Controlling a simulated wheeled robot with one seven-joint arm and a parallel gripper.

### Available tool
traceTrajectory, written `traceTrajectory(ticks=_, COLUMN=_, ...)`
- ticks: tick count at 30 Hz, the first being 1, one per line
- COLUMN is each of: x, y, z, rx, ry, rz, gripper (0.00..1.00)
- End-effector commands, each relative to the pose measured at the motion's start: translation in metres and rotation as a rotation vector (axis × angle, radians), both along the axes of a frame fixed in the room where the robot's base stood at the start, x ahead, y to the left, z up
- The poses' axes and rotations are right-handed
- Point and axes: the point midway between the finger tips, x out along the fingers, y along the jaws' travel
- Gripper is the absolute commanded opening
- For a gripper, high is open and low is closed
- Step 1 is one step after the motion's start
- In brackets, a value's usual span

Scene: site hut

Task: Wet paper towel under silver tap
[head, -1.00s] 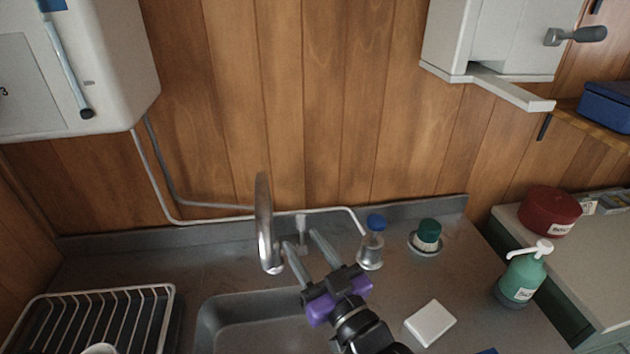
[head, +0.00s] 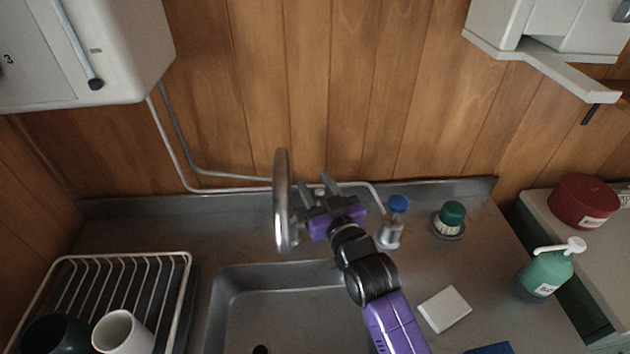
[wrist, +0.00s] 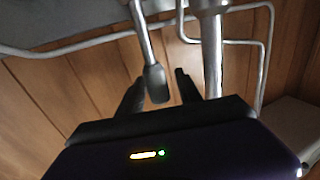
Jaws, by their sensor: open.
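The silver tap (head: 281,205) rises at the back of the sink (head: 235,283), its spout curving forward. My gripper (head: 315,186) is open just right of the spout, close to the back ledge. In the wrist view a flat-ended metal lever (wrist: 155,84) shows between the open fingers of my gripper (wrist: 160,84), apparently the tap's handle. I cannot tell whether the fingers touch it. A thicker metal pipe is close by on the right. No water shows. A white flat pad (head: 444,308) lies on the counter right of the sink; I cannot tell whether it is the paper towel.
A blue-capped bottle (head: 391,222) and a green-topped brush (head: 449,220) stand right of my gripper. A soap pump bottle (head: 546,271) is at the counter's right. A dish rack (head: 187,300) with two mugs is at left. Wall boxes hang above on both sides.

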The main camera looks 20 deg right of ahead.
Motion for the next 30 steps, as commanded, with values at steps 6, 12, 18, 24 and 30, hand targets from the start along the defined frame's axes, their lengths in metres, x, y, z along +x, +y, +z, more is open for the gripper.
traceTrajectory(ticks=6, x=0.0026, y=0.0000, z=-0.0002, rx=0.000, ry=0.000, rz=0.000, gripper=0.42)
traceTrajectory(ticks=12, x=0.0024, y=0.0000, z=-0.0001, rx=0.000, ry=0.000, rz=0.000, gripper=0.20)
traceTrajectory(ticks=18, x=0.0023, y=0.0000, z=0.0000, rx=0.000, ry=-0.001, rz=0.000, gripper=0.00)
traceTrajectory(ticks=24, x=0.0022, y=0.0000, z=0.0000, rx=0.000, ry=0.000, rz=0.000, gripper=0.00)
traceTrajectory(ticks=30, x=0.0021, y=0.0000, z=-0.0001, rx=0.000, ry=0.000, rz=0.000, gripper=0.00)
